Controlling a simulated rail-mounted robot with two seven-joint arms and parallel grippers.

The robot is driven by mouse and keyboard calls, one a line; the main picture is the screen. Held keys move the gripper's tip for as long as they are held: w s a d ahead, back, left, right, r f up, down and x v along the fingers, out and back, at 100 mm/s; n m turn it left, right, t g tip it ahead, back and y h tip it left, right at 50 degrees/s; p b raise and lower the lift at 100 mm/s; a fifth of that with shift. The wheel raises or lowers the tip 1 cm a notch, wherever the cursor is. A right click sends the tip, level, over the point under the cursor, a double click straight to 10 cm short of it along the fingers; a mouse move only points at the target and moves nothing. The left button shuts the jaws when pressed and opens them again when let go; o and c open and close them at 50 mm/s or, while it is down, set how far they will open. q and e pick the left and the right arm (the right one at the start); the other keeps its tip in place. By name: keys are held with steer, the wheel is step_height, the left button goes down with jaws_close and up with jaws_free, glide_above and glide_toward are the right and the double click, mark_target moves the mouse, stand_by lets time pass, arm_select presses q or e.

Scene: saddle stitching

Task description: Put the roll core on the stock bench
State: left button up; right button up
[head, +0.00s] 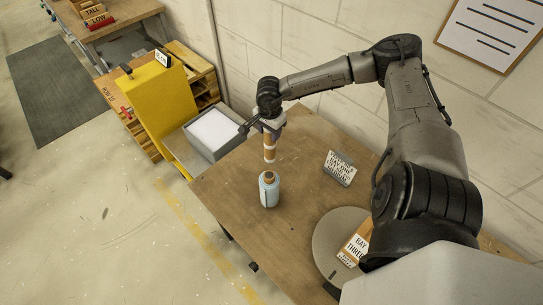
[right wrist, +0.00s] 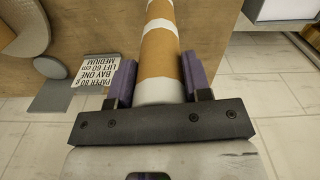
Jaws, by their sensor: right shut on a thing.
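The roll core is a brown cardboard tube with white bands (head: 269,152); it also shows in the right wrist view (right wrist: 160,58). My right gripper (head: 270,130) is shut on its upper end, with a purple pad on each side of the tube (right wrist: 155,85). The core hangs upright over the wooden bench (head: 225,187), behind the blue bottle. I cannot tell whether its lower end touches the bench top. My left gripper is not in view.
A blue bottle (head: 269,190) stands close in front of the core. A printed sign (head: 341,169) and a round grey disc (head: 328,238) with a labelled card are to the right. A grey tray of paper (head: 213,135) and a yellow cabinet (head: 160,105) are left.

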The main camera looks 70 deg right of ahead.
steer(key=w+f+p, duration=0.1)
steer(key=w+f, duration=1)
steer(key=shift+w+a, duration=0.25)
steer(key=shift+w, duration=0.05)
steer(key=shift+f, duration=0.1)
steer(key=o, duration=1.2)
steer(key=shift+c, duration=0.2)
